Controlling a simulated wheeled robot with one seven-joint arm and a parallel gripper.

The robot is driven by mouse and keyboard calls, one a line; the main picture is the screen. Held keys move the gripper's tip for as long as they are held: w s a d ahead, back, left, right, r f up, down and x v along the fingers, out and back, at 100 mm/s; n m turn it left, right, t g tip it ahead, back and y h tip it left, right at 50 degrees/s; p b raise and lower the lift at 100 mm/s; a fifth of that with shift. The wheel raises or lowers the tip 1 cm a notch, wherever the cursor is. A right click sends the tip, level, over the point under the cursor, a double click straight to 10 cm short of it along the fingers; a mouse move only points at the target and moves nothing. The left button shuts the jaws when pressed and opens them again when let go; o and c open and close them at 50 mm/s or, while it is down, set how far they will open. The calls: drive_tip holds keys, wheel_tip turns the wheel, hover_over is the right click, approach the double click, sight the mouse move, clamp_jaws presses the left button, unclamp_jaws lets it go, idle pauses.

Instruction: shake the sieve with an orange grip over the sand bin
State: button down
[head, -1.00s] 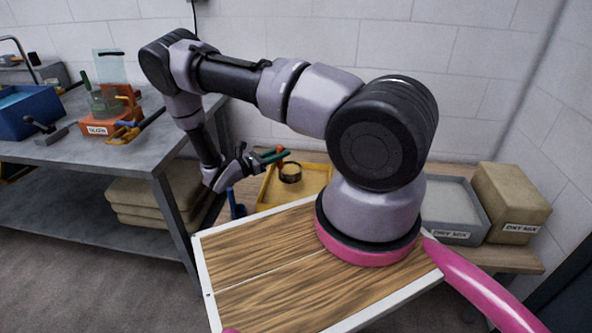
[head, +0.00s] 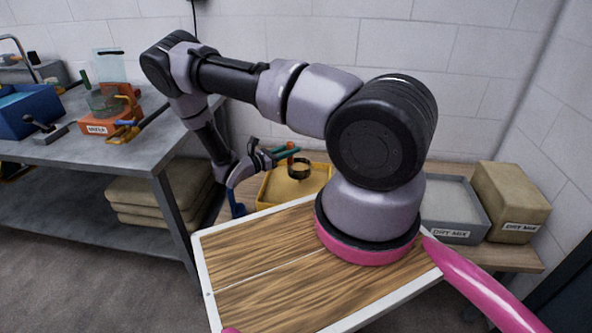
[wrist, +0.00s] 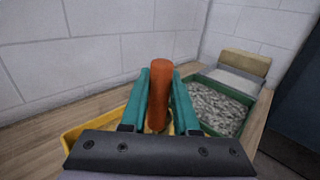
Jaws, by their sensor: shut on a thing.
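The sieve, a dark round ring (head: 300,169), shows in the head view over the yellow sand bin (head: 262,198). Its orange grip (head: 290,147) stands up between the green fingers of my gripper (head: 285,153). In the wrist view the orange grip (wrist: 159,90) is upright, with the green fingers of my gripper (wrist: 160,98) closed on both sides of it. The bin's yellow rim (wrist: 82,134) shows low on the left there. The sieve's ring is hidden behind the gripper in the wrist view.
A grey tray (head: 455,237) and a tan block (head: 512,200) stand right of my arm's base. The wrist view also shows a green-rimmed bin of grey gravel (wrist: 215,108). A metal bench (head: 75,153) with tools stands left. White walls close off the back.

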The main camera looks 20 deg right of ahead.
drive_tip(key=shift+a, duration=2)
drive_tip(key=shift+d, duration=0.1)
drive_tip(key=d, duration=0.5)
drive_tip(key=shift+d, duration=0.35)
drive_tip(key=shift+r, duration=0.1)
